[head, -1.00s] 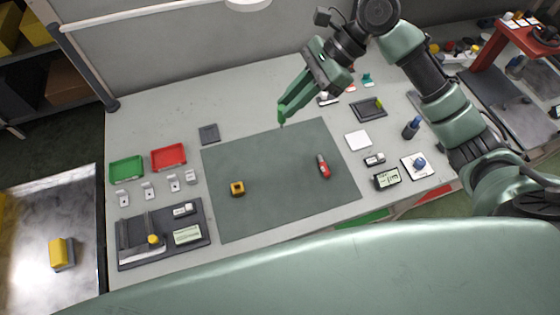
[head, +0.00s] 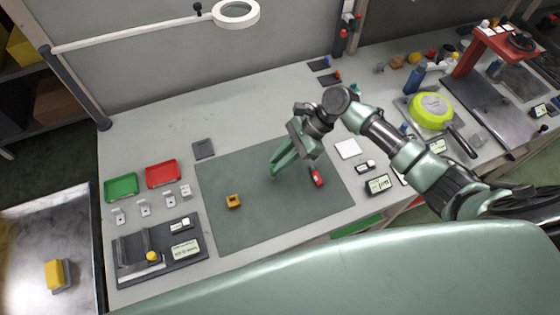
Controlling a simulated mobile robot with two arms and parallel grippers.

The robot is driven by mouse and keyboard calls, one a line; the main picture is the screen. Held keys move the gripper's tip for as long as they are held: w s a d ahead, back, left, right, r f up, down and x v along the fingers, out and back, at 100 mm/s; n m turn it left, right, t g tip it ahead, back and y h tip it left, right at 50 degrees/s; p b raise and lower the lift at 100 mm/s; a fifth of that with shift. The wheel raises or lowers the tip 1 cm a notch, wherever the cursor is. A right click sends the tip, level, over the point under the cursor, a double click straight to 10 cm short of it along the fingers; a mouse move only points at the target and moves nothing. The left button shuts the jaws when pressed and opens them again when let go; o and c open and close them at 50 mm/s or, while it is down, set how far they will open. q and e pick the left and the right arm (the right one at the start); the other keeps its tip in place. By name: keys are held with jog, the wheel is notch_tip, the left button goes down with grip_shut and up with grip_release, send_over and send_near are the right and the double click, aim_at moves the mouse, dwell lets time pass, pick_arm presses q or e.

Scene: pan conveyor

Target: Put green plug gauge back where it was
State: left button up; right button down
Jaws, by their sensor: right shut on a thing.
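My right gripper (head: 274,171) reaches over the middle of the dark green mat (head: 240,229), its fingers pointing down and left. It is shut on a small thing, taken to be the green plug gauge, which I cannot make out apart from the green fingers. Whether the fingertips touch the mat is unclear. My left gripper is not in view. At the back, small dark pads (head: 319,64) stand with a red and a blue-teal piece by them.
A yellow block (head: 234,201) and a red-and-grey tool (head: 317,179) lie on the mat. A dark square pad (head: 204,149) lies bare at its upper left. Green (head: 121,187) and red (head: 163,174) trays stand left.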

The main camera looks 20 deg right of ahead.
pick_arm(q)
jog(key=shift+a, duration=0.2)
pick_arm(e)
jog(key=shift+f, duration=0.55)
jog(key=c, duration=1.3)
grip_release()
jog(key=shift+f, duration=0.15)
jog(key=shift+c, duration=0.2)
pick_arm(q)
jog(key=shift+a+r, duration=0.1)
